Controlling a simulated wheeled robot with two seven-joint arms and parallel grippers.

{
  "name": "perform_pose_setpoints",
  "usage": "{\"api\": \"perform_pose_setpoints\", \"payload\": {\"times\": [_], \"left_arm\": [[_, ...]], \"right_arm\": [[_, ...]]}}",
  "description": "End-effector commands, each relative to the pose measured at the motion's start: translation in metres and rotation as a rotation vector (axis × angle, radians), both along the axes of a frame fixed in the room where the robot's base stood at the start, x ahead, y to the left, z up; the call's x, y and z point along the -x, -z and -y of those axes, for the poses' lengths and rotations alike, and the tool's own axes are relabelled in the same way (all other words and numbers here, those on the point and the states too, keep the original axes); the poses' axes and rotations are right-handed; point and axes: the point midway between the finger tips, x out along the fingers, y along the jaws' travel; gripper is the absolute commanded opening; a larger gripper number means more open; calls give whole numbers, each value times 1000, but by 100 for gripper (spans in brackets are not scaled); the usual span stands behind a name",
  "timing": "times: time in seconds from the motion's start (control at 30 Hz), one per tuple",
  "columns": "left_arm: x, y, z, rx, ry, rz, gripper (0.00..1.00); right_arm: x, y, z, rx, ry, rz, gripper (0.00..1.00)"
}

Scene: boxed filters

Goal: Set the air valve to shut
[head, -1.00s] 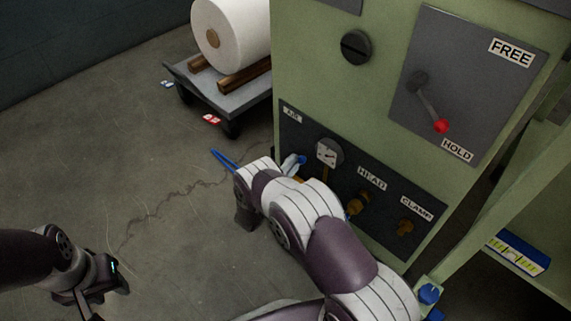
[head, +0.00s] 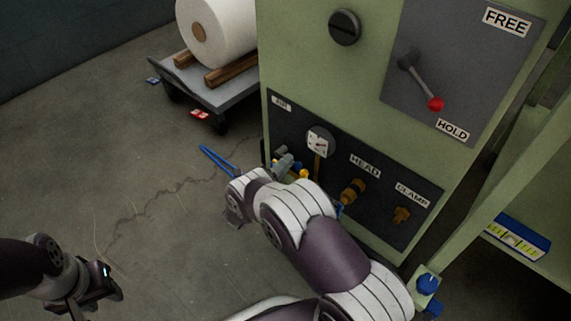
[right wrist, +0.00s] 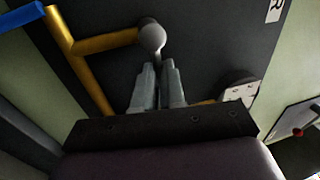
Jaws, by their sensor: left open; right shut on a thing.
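The air valve is on the dark lower panel (head: 402,233) under the AIR label in the head view, partly hidden by my right wrist. In the right wrist view, the valve's grey rounded part (right wrist: 152,36) has a short grey stem running down between my fingertips. My right gripper (right wrist: 157,68) is shut on this grey stem; it also shows in the head view (head: 284,162). The fingers hide how much of the stem they hold. Yellow pipe (right wrist: 106,43) runs beside the valve. My left gripper (head: 82,305) is open, low at the left, away from the panel.
A gauge (head: 320,143) sits right of the valve, with the brass HEAD (head: 353,191) and CLAMP (head: 401,215) fittings beyond. A red-knobbed lever (head: 436,104) is above. A cart (head: 226,97) carries a white roll. Blue tubing (head: 217,158) sticks out left of the machine. Left floor is clear.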

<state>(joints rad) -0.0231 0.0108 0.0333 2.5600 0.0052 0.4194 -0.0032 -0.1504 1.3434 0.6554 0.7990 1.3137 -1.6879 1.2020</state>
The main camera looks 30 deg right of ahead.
Motion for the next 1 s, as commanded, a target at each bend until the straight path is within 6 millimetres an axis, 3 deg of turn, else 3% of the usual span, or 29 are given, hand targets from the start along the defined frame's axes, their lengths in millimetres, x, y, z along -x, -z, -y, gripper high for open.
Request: {"api": "perform_pose_setpoints", "payload": {"times": [0.63, 0.7, 0.73, 1.0], "left_arm": [[0, 3, 0, 0, 0, 0, 40], [0, 3, 0, 0, 0, 0, 40], [0, 3, 0, 0, 0, 0, 40], [0, 2, 0, 0, 0, 0, 40]], "right_arm": [[0, 3, 0, -17, 0, 42, 0], [0, 3, 0, -17, 0, 42, 29], [0, 3, 0, -17, 0, 42, 35], [0, 2, -1, -16, -1, 42, 35]]}}
